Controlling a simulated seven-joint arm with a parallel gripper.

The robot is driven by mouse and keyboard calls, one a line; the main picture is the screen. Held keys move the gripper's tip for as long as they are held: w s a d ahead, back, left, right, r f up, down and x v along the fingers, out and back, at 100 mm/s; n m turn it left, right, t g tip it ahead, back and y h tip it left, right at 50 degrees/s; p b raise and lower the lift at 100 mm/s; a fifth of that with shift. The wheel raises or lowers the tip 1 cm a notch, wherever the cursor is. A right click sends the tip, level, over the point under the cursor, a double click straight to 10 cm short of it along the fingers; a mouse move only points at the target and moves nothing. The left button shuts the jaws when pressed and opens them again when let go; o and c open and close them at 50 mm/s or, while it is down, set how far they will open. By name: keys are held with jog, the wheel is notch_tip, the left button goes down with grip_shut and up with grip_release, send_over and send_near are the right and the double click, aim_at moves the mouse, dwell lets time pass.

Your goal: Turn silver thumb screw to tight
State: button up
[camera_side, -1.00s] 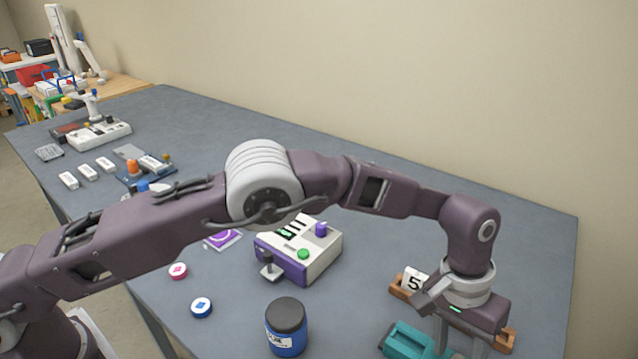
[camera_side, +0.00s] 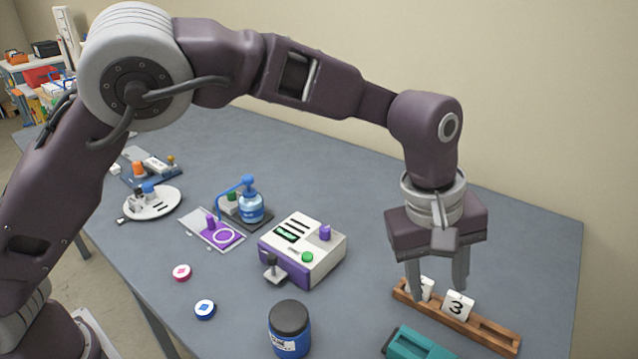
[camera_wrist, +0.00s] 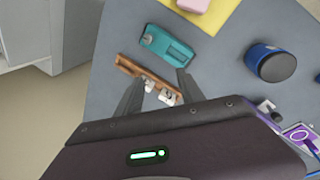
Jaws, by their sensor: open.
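My gripper (camera_side: 437,290) is open and empty, pointing down above the wooden rack in the side view. Its two spread fingers also show in the wrist view (camera_wrist: 158,77), with the rack between and beyond them. A teal block (camera_side: 420,344) lies in front of the rack, cut off by the lower edge of the side view. In the wrist view the teal block (camera_wrist: 172,48) shows whole, with a small grey part (camera_wrist: 149,40) at one end. I cannot tell whether that part is the silver thumb screw; no other clear thumb screw shows.
The wooden rack (camera_side: 488,332) holds number cards, one reading 3 (camera_side: 458,306). A blue jar (camera_side: 289,333) and a white-purple machine (camera_side: 302,252) stand left of it. A yellow sheet (camera_wrist: 207,20) lies past the teal block. Table behind the rack is clear.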

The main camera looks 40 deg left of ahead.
jog(key=s+a+r+m, duration=0.1)
jog(key=s+a+r, duration=0.1)
jog(key=a+r, duration=0.4)
jog(key=s+a+r+m+t, duration=0.1)
jog(key=s+a+r, duration=0.2)
jog(key=a, duration=0.7)
jog(key=shift+s+r+m+h, duration=0.3)
jog(key=shift+s+r, duration=0.05)
jog(key=shift+r, duration=1.05)
jog(key=shift+a, duration=0.1)
jog(key=s+a+f+m+t+y, duration=0.1)
jog(key=s+a+m, duration=0.2)
jog(key=s+a, duration=0.4)
jog(key=s+a+f+m+t+y, duration=0.1)
jog(key=s+a+m, duration=0.1)
jog(key=s+a, duration=0.5)
jog(key=s, duration=0.6)
jog(key=shift+m+t+y, duration=0.4)
